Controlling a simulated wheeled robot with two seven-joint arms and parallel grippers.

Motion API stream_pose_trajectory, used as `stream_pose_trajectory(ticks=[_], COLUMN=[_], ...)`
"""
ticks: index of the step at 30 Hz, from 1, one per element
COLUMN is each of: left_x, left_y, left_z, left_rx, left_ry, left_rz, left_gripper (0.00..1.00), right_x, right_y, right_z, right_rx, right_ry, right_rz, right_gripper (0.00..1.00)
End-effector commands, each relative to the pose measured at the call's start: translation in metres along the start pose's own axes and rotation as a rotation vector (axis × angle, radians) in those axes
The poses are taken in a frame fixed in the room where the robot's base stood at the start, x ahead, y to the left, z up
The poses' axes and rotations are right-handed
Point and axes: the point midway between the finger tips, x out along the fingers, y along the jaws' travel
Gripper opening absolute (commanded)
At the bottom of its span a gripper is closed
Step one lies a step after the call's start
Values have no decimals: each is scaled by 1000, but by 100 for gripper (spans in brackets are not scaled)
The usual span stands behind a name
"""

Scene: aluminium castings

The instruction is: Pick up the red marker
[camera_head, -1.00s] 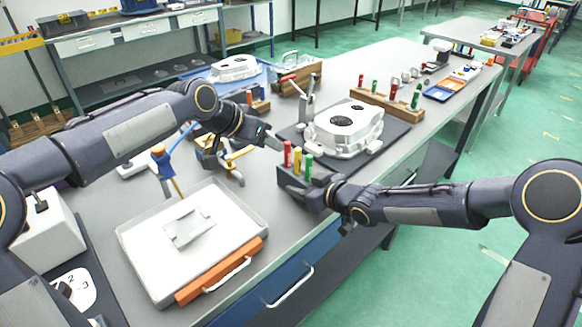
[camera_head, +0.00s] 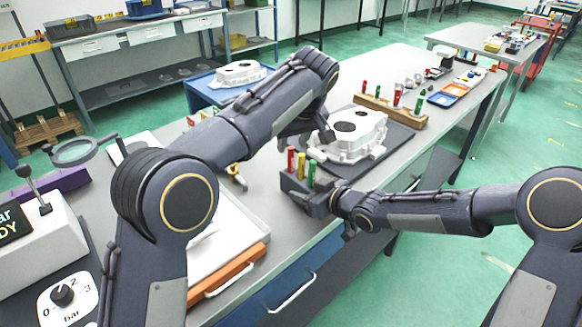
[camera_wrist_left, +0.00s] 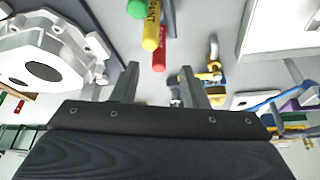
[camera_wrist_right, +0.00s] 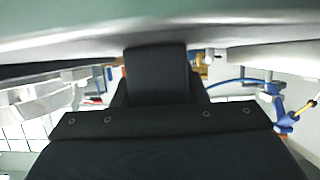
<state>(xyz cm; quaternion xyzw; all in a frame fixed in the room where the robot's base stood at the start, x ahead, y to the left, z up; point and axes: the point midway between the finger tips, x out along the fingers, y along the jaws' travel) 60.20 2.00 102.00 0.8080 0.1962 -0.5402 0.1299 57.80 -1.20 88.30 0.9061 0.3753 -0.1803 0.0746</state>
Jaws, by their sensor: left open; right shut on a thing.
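The red marker (camera_head: 291,158) stands upright in a dark holder block (camera_head: 292,185), beside a yellow marker (camera_head: 301,164) and a green marker (camera_head: 311,173). My left gripper (camera_head: 304,138) is above and close to the markers, partly hidden by its own arm. In the left wrist view its open fingers (camera_wrist_left: 158,74) point toward the red marker (camera_wrist_left: 159,56), which appears just beyond the gap between the tips. My right gripper (camera_head: 328,202) is shut on the holder block at the table's front edge. The dark block (camera_wrist_right: 156,75) fills the middle of the right wrist view.
A metal casting (camera_head: 350,137) sits on a dark mat just behind the holder. A wooden rack (camera_head: 390,112) with more coloured markers stands farther back. A tray with an orange edge (camera_head: 228,270) lies at front left, partly behind my left arm.

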Motion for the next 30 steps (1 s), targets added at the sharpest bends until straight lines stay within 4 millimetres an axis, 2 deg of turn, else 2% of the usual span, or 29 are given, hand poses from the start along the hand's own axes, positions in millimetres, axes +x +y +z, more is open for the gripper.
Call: stream_pose_trajectory(ticks=[3, 8, 16, 20, 26, 30], left_x=[14, 26, 64, 71, 71, 71], left_y=[0, 0, 1, 2, 2, 2], left_z=[0, 1, 5, 5, 5, 5], left_rx=[1, 1, 1, 2, 2, 2], left_ry=[-1, -1, -1, -2, -1, -1], left_rz=[-1, 0, 1, 2, 3, 3], left_gripper=[40, 40, 40, 40, 40, 23], right_x=[0, 0, 0, 0, 0, 0], right_y=[0, 0, 0, 0, 0, 0], right_z=[0, 0, 0, 0, 0, 0], right_rx=[0, 0, 0, 0, 0, 0], right_ry=[0, 0, 0, 0, 0, 0], right_rz=[0, 0, 0, 0, 0, 0], right_gripper=[14, 14, 14, 14, 14, 14])
